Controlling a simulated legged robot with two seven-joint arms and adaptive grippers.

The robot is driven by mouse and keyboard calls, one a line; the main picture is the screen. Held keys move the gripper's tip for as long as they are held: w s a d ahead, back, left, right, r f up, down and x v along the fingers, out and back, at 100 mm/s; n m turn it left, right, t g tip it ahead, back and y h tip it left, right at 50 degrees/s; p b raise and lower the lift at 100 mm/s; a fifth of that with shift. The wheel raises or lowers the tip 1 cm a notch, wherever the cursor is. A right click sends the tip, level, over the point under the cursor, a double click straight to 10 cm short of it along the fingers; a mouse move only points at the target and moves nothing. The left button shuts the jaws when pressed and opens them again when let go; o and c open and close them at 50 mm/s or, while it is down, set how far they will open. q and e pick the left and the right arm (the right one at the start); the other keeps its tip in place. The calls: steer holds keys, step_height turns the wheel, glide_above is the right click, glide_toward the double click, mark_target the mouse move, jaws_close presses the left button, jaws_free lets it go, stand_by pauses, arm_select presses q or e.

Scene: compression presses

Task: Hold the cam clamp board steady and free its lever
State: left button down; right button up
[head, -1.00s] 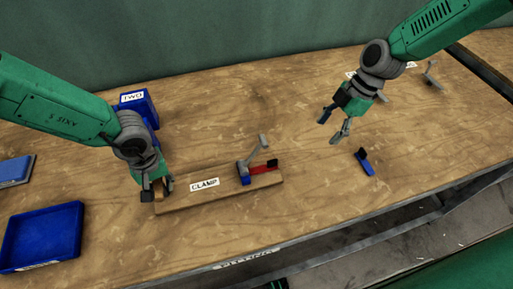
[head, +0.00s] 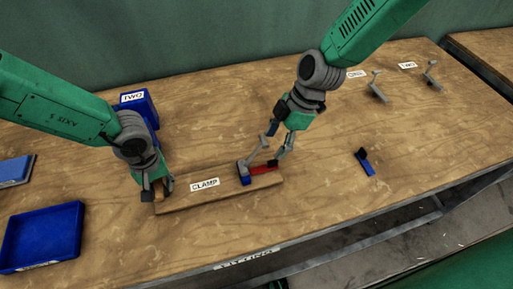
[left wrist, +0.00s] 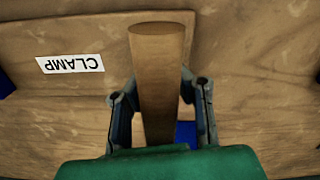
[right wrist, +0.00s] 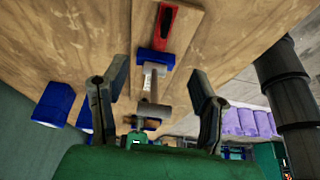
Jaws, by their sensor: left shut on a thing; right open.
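The cam clamp board (head: 215,195) lies on the bench with a CLAMP label, which also shows in the left wrist view (left wrist: 70,64). A blue cam block (head: 243,176), a red bar (head: 263,169) and a grey lever (head: 256,154) sit on its right part. The lever slants up to the right. My left gripper (head: 158,187) is shut on the upright wooden post (left wrist: 158,70) at the board's left end. My right gripper (head: 279,148) is open by the lever. In the right wrist view the lever (right wrist: 153,95) stands between the spread fingers; I cannot tell if they touch it.
A blue bin labelled TWO (head: 150,106) stands behind my left gripper. An empty blue tray (head: 42,237) lies front left. A small blue clamp piece (head: 366,163) lies to the right. Grey levers (head: 377,90) with labels stand at back right. The bench's front edge runs close to the board.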

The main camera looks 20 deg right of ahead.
mark_target(264, 139)
steer(key=a, duration=0.4)
steer(key=shift+a+f, duration=0.1)
steer(key=shift+a, duration=0.05)
steer(key=shift+a+f, duration=0.15)
steer(key=shift+f, duration=0.35)
jaws_close()
